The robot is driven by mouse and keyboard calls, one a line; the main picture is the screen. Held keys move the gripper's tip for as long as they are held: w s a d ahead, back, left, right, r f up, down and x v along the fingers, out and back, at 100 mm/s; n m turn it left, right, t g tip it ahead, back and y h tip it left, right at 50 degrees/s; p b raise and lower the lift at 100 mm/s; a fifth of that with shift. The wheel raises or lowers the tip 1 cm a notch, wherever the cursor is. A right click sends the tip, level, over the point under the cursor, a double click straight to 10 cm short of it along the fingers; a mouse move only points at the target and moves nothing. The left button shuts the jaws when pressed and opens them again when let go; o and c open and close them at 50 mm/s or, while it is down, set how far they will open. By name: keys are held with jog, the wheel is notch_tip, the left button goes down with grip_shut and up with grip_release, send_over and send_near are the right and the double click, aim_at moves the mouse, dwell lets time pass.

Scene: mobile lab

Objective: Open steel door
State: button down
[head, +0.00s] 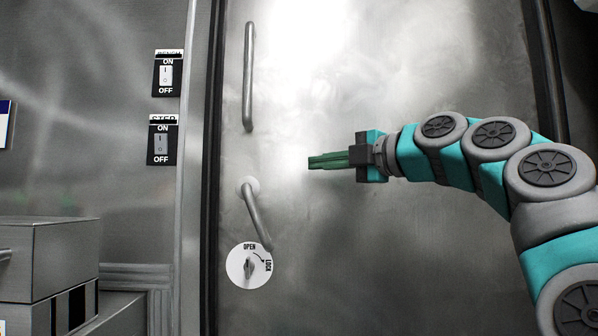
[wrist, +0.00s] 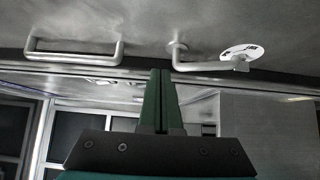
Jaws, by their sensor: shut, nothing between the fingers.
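The steel door (head: 330,240) fills the middle of the head view and looks closed in its dark frame. A straight pull handle (head: 248,78) is upright near its left edge. Below it a lever handle (head: 256,215) slants down to the right. Under the lever is a round white lock dial (head: 249,266) marked OPEN and LOCK, with a small knob. My gripper (head: 310,162) is shut and empty, pointing left, to the right of both handles and touching neither. In the wrist view the pull handle (wrist: 75,50), lever (wrist: 205,66) and dial (wrist: 242,53) lie beyond my gripper (wrist: 161,72).
Two ON/OFF switches (head: 166,74) (head: 161,140) are on the steel wall left of the door. Metal boxes (head: 45,260) stand at the lower left. The door surface around my gripper is clear.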

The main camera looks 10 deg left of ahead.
jog(key=p, duration=0.4)
send_near(271, 170)
jog(key=a, duration=0.4)
jog(key=shift+w+a+r, duration=0.2)
jog(key=shift+w+a+f+p, duration=0.1)
jog(key=shift+w+p, duration=0.3)
jog(key=shift+w, duration=0.15)
jog(key=shift+w+a+p, duration=0.15)
jog(key=shift+w+p, duration=0.2)
jog(key=shift+w, duration=0.15)
jog(key=shift+w+f, duration=0.1)
jog(key=shift+w, duration=0.2)
jog(key=shift+a, duration=0.1)
